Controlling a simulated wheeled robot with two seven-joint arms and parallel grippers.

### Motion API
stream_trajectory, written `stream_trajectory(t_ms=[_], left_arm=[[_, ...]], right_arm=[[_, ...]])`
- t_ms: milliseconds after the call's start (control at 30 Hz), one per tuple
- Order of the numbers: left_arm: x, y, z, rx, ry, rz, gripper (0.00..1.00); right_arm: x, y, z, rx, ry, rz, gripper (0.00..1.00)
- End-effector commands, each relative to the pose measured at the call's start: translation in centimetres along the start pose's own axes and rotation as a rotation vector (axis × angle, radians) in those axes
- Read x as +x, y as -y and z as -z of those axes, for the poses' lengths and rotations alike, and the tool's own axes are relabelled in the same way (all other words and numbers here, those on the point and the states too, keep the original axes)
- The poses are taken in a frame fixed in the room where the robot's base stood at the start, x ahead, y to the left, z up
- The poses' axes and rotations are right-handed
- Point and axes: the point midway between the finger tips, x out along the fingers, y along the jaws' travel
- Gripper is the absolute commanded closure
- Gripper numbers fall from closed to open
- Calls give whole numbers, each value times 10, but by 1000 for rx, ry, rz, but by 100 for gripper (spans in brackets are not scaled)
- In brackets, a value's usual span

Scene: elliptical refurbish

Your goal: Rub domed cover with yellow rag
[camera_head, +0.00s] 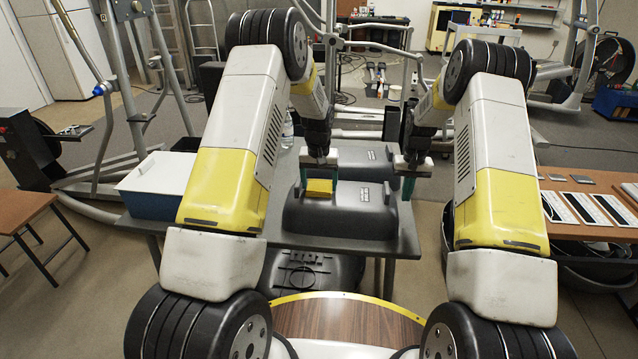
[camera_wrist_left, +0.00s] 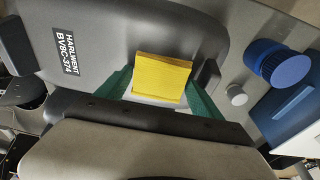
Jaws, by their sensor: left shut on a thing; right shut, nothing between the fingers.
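My left gripper (camera_head: 319,182) is shut on the folded yellow rag (camera_head: 319,193) over the left part of the cover. In the left wrist view the rag (camera_wrist_left: 162,72) sits between the green fingers, against or just above the cover; I cannot tell whether it touches. My right gripper (camera_head: 408,188) is shut and empty by the right end of the cover.
A second dark cover (camera_head: 365,157) lies behind the first. A blue bin with a white lid (camera_head: 160,180) stands on the table's left side. A clear bottle (camera_head: 287,131) stands behind; its blue cap (camera_wrist_left: 284,66) shows at right in the wrist view. The grey table's front edge (camera_head: 345,244) is clear.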

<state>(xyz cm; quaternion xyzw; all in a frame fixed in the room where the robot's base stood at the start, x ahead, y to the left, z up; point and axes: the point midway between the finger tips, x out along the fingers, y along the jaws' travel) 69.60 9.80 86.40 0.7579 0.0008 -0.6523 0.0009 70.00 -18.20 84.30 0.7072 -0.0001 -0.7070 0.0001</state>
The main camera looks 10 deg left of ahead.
Motion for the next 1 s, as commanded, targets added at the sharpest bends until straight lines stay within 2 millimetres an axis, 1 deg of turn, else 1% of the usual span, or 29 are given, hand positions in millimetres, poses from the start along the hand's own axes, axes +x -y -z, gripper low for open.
stream_trajectory(t_ms=[33,233,467,800,1000], left_arm=[[1,-7,-1,5,2,-1,56],[-1,-24,0,4,0,-2,56],[-2,-31,0,3,-1,-2,56],[0,-59,0,4,-1,-2,56],[1,-65,0,3,-1,-2,56]], right_arm=[[0,0,0,0,0,0,100],[0,0,0,0,0,0,100],[0,0,0,0,0,0,100],[0,0,0,0,0,0,100],[0,0,0,0,0,0,100]])
